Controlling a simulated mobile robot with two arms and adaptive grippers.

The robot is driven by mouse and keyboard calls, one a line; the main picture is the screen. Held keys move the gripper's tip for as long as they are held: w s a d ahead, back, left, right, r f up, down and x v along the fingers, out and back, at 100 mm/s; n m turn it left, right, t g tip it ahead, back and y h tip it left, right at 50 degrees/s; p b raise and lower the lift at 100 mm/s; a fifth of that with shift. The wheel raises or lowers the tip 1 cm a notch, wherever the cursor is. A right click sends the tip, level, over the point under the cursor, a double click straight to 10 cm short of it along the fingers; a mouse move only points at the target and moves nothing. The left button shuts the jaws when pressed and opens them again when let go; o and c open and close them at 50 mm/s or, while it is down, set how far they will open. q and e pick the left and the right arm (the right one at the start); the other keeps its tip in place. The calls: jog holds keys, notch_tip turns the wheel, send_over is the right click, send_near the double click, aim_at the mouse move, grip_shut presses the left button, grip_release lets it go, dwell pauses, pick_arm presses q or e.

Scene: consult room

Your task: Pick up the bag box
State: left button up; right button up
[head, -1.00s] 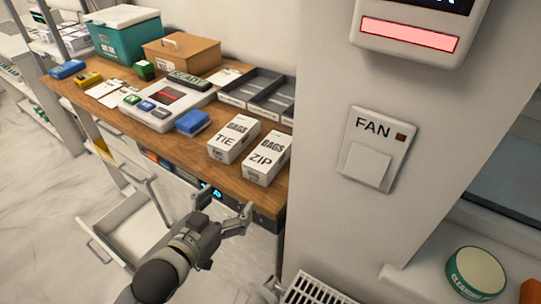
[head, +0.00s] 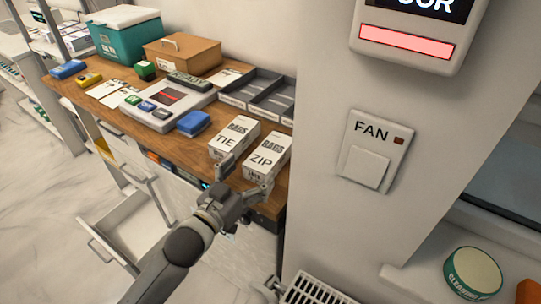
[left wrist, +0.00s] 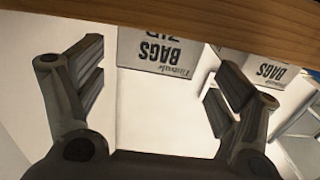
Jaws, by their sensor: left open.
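Two white bag boxes stand side by side at the desk's front right corner. One is the ZIP bag box (head: 266,158), the other the TIE bag box (head: 234,138) to its left. My left gripper (head: 245,178) is open and empty at the front edge, just short of the ZIP box. In the left wrist view the ZIP box (left wrist: 158,52) shows upside down between the spread fingers (left wrist: 155,85), and the TIE box (left wrist: 268,72) lies to the right. A small grey part at the bottom edge of the head view may be my right gripper (head: 275,287).
The wooden desk (head: 200,150) also carries a blue box (head: 193,123), a grey device (head: 165,103) and dark trays (head: 262,92) behind. An open drawer (head: 125,225) juts out at lower left. The wall with the FAN switch (head: 376,152) stands close on the right.

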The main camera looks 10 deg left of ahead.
aim_at(271, 157)
pick_arm(q)
jog(key=x, duration=0.4)
jog(key=shift+d+f+p, duration=0.3)
jog(key=shift+f, duration=0.1)
jog(key=c, duration=1.2)
jog(key=shift+c, duration=0.3)
jog(key=shift+r, duration=0.15)
